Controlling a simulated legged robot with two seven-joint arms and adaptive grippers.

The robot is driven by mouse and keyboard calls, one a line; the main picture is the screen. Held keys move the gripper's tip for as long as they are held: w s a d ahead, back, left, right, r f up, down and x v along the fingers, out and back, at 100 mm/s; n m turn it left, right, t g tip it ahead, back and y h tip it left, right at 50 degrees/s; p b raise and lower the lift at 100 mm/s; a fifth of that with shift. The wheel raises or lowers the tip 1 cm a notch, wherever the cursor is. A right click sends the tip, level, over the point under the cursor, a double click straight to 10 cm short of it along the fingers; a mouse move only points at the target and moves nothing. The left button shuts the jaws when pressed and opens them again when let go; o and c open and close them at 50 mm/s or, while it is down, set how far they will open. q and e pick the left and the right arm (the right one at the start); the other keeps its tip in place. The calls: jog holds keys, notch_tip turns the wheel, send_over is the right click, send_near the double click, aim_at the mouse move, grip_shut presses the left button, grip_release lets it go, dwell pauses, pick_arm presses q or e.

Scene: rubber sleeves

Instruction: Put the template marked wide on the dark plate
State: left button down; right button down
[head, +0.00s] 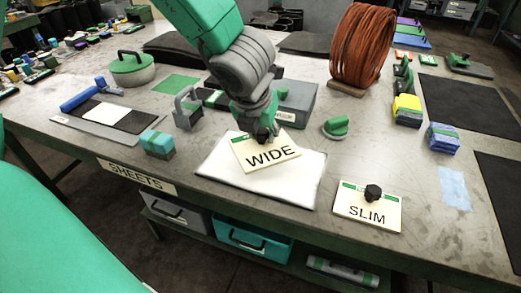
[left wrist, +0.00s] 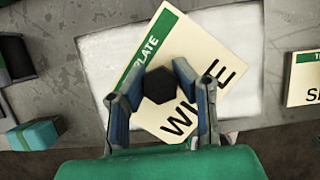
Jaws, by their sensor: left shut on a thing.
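The template marked WIDE (head: 268,153) is a cream card with a green strip and a dark knob. My left gripper (head: 262,136) is shut on its knob. In the left wrist view, the fingers (left wrist: 161,92) stand on both sides of the black knob, and the template (left wrist: 185,75) is turned askew. The template is over a white sheet (head: 300,188); I cannot tell if it touches. Dark flat pieces lie at the right (head: 450,102), at the right edge (head: 502,185) and at the left (head: 137,121); which is the dark plate is unclear. My right gripper is not in view.
The SLIM template (head: 367,208) lies to the right of the white sheet. A grey box (head: 300,103) and a coil of reddish hose (head: 360,48) stand behind. Blue (head: 443,138) and yellow (head: 407,110) blocks stand at the right.

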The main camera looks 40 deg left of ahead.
aim_at(260, 142)
pick_arm(q)
jog(key=f+b, duration=0.1)
jog(key=f, duration=0.3)
jog(key=shift+a+f+b, duration=0.15)
jog(key=shift+a+b, duration=0.05)
jog(key=shift+b, duration=0.1)
jog(key=shift+d, duration=0.3)
jog(key=shift+f, duration=0.1)
jog(key=c, duration=1.3)
grip_release()
jog(key=shift+a, duration=0.1)
